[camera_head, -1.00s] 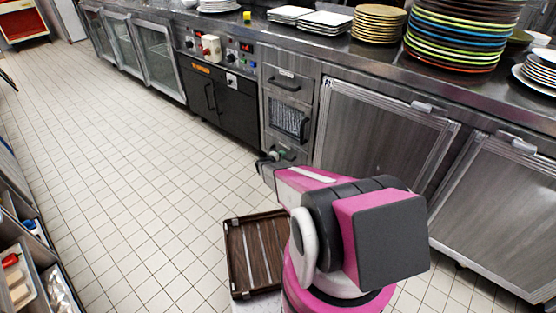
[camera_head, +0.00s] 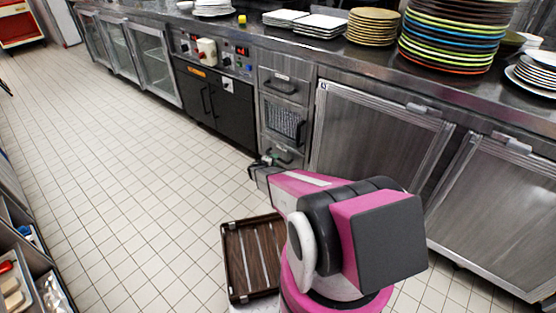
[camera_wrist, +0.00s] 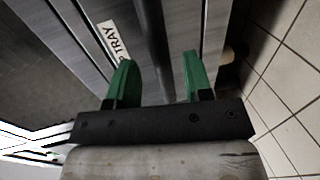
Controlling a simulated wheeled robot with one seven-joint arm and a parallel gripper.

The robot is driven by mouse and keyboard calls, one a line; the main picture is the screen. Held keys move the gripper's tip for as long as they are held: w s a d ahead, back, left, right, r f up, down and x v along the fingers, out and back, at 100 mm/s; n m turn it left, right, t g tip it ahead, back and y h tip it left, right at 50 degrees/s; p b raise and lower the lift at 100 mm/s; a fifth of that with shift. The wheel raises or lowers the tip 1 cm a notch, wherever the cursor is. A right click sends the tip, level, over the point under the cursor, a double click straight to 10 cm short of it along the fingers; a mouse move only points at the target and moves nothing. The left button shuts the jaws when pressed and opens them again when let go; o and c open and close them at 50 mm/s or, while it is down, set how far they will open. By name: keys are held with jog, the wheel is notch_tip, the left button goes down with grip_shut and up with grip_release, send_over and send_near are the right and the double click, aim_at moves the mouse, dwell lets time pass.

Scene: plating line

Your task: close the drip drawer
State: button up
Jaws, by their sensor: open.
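The drip drawer appears to be the lowest drawer (camera_head: 284,154) in the narrow steel stack, partly hidden behind my gripper in the head view. In the wrist view its steel front (camera_wrist: 85,40) carries a white label (camera_wrist: 115,40) on which "TRAY" can be read. A dark handle bar (camera_wrist: 152,35) runs between my green fingers. My gripper (camera_wrist: 158,70) is open, with one finger to each side of the bar in the picture. I cannot tell whether they touch it, or how far the drawer stands out. My gripper shows small in the head view (camera_head: 266,162).
Two upper drawers (camera_head: 284,86) sit above it. A dark cabinet (camera_head: 222,108) adjoins on the left and a large steel door (camera_head: 375,135) on the right. A brown slatted tray (camera_head: 252,255) is below my arm. The tiled floor (camera_head: 130,190) at left is clear.

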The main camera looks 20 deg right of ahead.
jog(key=v, duration=0.6)
jog(key=shift+s+a, duration=0.2)
jog(key=shift+a, duration=0.15)
jog(key=shift+r, duration=0.15)
jog(key=s+d+r+m+g+y, duration=0.1)
jog(key=s+d+r+m+g, duration=0.2)
jog(key=s+r, duration=0.45)
jog(key=s+d+r+m+g+y, duration=0.1)
jog(key=s+r+m+g+y, duration=0.1)
jog(key=s+r+g, duration=0.4)
jog(key=s+a+r+m+y, duration=0.1)
jog(key=s+a+r+y, duration=0.3)
jog(key=s+r, duration=0.5)
jog(key=s+a+r+m+y, duration=0.1)
jog(key=s+a+r+y, duration=0.3)
jog(key=s+r, duration=0.5)
jog(key=shift+s+r+y, duration=0.25)
jog(key=shift+s+y, duration=0.35)
jog(key=shift+y, duration=0.2)
